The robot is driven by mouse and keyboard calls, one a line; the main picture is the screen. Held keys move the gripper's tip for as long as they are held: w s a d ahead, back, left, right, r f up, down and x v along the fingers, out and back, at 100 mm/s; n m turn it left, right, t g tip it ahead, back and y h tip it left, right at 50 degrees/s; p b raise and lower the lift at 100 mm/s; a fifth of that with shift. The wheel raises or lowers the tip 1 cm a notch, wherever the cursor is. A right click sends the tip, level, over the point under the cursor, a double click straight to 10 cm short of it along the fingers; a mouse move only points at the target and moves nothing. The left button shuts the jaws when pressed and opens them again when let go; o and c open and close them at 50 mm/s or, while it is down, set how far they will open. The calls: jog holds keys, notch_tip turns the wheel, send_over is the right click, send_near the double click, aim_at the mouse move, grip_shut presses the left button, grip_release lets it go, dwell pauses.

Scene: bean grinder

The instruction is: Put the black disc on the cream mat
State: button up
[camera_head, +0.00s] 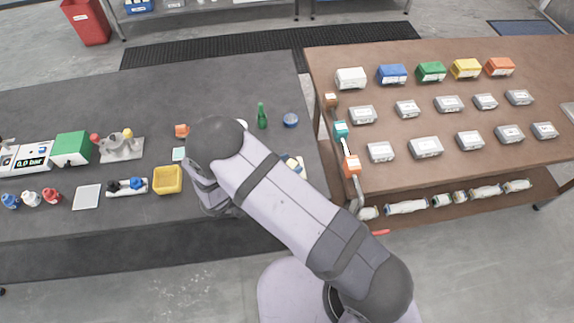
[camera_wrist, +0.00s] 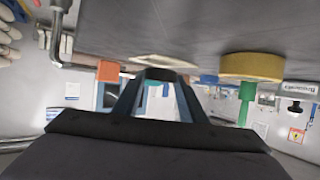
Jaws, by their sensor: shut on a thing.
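My gripper (camera_wrist: 160,78) shows in the wrist view with its two blue-grey fingers closing on a small dark thing at their tips, which I take to be the black disc; its shape is hard to make out. In the head view my wrist is over the dark bench, and the fingertips and held thing are hidden. A pale flat patch (camera_wrist: 162,61), perhaps the cream mat, lies on the bench beyond the fingertips in the wrist view. In the head view only a pale edge (camera_head: 243,123) shows beside my arm.
The wrist view is upside down. An orange block (camera_wrist: 108,71) and a round yellow thing (camera_wrist: 250,67) stand beyond my fingers.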

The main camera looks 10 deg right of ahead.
jog(key=shift+f, duration=0.35)
jog(key=shift+f, duration=0.15)
jog(key=o, duration=1.1)
jog(key=shift+c, duration=0.2)
